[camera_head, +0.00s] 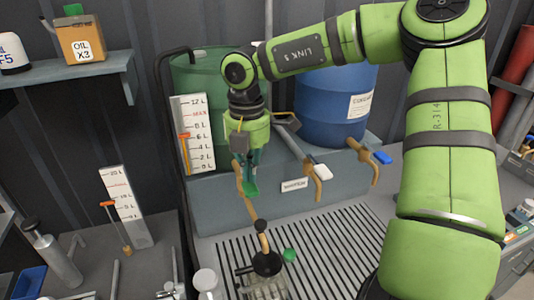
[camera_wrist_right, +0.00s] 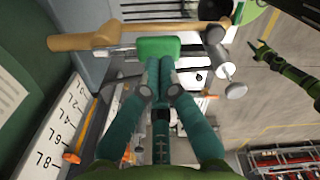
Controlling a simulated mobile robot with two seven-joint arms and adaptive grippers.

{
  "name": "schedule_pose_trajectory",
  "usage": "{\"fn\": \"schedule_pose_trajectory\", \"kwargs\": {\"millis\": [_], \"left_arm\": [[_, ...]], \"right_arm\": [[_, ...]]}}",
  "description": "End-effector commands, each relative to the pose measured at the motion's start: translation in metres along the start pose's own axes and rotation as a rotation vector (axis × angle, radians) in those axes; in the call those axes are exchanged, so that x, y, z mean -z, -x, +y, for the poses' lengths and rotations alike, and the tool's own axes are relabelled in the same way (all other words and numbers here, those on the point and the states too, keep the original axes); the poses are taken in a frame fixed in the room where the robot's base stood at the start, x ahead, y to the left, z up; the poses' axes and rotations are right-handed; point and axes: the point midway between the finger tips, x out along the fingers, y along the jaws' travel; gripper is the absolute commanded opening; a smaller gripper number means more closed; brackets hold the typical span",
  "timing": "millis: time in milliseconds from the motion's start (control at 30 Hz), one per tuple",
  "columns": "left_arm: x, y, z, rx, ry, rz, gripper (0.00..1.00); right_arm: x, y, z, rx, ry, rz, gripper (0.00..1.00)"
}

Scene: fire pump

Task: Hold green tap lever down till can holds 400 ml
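The green tap lever (camera_head: 251,189) is on the brown tap (camera_head: 239,174) at the front of the grey counter; it also shows in the wrist view (camera_wrist_right: 158,47). My right gripper (camera_head: 252,165) is above it. In the right wrist view my right gripper (camera_wrist_right: 160,66) has its fingertips close together at the lever's near edge, seemingly touching it. Below the tap, a can (camera_head: 265,289) with a dark funnel-like top (camera_head: 267,263) stands on the slatted grate. Its fill level is hidden. An arm with a claw (camera_wrist_right: 263,52), probably my left gripper, shows small in the wrist view.
Two more taps, with white (camera_head: 321,171) and blue (camera_head: 382,157) levers, are to the right. A level scale (camera_head: 194,130) stands left of the tap. The grate (camera_head: 335,235) is clear on its right.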

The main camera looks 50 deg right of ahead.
Motion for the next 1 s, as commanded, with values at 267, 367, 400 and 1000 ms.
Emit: {"fn": "schedule_pose_trajectory", "kwargs": {"millis": [267, 367, 400, 1000], "left_arm": [[0.003, 0.000, -0.004, 0.005, 0.001, 0.006, 0.60], [0.003, 0.000, -0.004, 0.005, 0.001, 0.007, 0.60], [0.003, 0.000, -0.004, 0.004, 0.001, 0.006, 0.60], [0.002, 0.000, -0.001, 0.001, 0.001, 0.004, 0.60]], "right_arm": [[0.000, 0.000, 0.000, 0.000, 0.000, 0.000, 0.00], [0.000, -0.002, 0.000, 0.001, 0.000, 0.000, 0.00], [0.000, -0.003, 0.000, 0.001, 0.000, 0.000, 0.00], [0.000, -0.021, 0.000, 0.001, 0.001, -0.001, 0.00]]}}
